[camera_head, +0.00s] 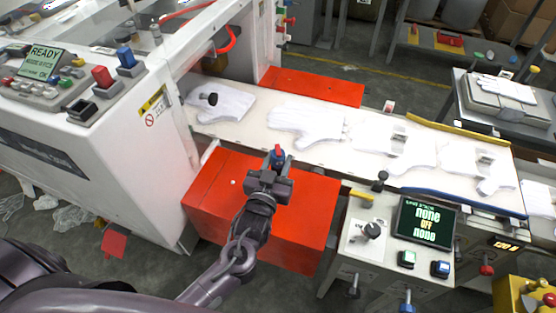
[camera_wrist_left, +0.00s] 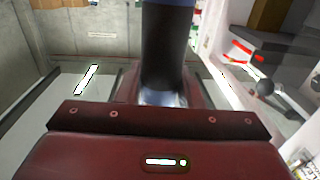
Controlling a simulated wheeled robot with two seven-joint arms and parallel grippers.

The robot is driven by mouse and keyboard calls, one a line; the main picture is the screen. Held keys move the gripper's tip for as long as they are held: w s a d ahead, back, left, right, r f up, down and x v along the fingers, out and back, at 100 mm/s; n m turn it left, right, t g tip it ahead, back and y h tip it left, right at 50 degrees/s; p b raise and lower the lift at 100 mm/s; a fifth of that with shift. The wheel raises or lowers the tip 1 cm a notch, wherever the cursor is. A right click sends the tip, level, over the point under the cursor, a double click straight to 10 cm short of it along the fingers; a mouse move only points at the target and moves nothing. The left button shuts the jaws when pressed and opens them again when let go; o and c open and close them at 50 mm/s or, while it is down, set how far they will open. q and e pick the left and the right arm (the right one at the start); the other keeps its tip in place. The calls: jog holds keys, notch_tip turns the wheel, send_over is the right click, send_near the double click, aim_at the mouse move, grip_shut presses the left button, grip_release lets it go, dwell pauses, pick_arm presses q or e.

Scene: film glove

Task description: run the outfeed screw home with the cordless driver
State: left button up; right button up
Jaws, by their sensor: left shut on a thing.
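My left gripper (camera_head: 272,172) is over the red box (camera_head: 205,195) beside the belt, in the middle of the head view. It is shut on a small blue and red thing (camera_head: 278,154), which I take to be the cordless driver. In the left wrist view, a dark cylinder (camera_wrist_left: 167,45) with blue at its top stands between my left gripper's fingers (camera_wrist_left: 165,98). Its tip is hidden. I cannot make out the outfeed screw for certain; a small pale dot (camera_head: 233,182) shows on the red box. My right gripper is not in view.
White gloves (camera_head: 305,122) lie along the white belt (camera_head: 262,112). A control stand with a dark screen (camera_head: 426,219) is at the right front. A white machine with a READY panel (camera_head: 42,60) stands at the left. A yellow rail (camera_head: 455,130) and a blue rail (camera_head: 465,202) edge the belt.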

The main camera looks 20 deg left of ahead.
aim_at(278, 148)
pick_arm(q)
jog(key=shift+f+p, duration=0.45)
jog(key=shift+p, duration=0.65)
dwell(2.1)
jog(key=shift+r+p, duration=2.8)
jog(key=shift+r, duration=0.2)
